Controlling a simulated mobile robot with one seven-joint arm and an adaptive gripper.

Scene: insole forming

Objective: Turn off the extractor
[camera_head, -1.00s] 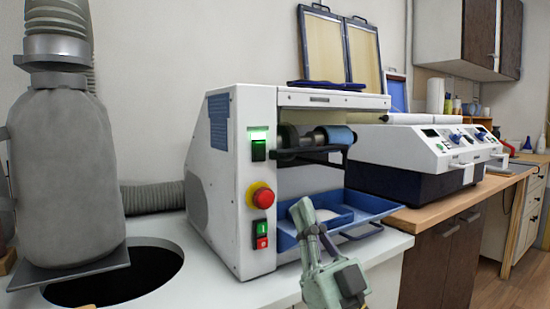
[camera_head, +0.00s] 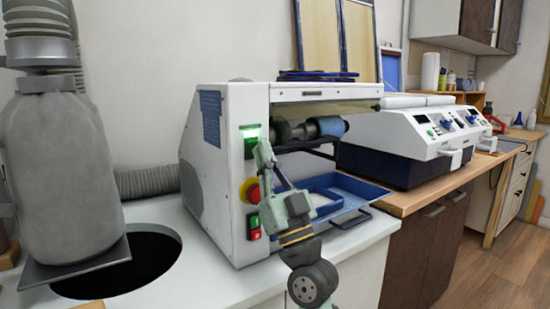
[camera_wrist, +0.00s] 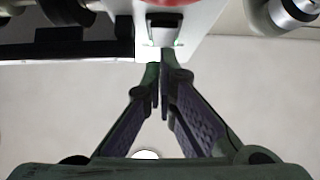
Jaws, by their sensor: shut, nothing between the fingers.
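The white machine (camera_head: 225,215) stands on the counter with a column of controls on its front panel. At the top is a switch with a lit green part (camera_head: 250,130) above a black part (camera_head: 250,152). My gripper (camera_head: 264,153) is shut and empty, its tips overlapping the right edge of this switch in the head view. In the wrist view my gripper (camera_wrist: 163,72) has its fingertips together just below the lit part, with the black switch part (camera_wrist: 163,22) beyond. I cannot tell whether they touch.
A blue tray (camera_head: 365,192) juts out right. A grey bottle-shaped vessel (camera_head: 60,170) stands left, beside a dark round hole (camera_head: 150,262).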

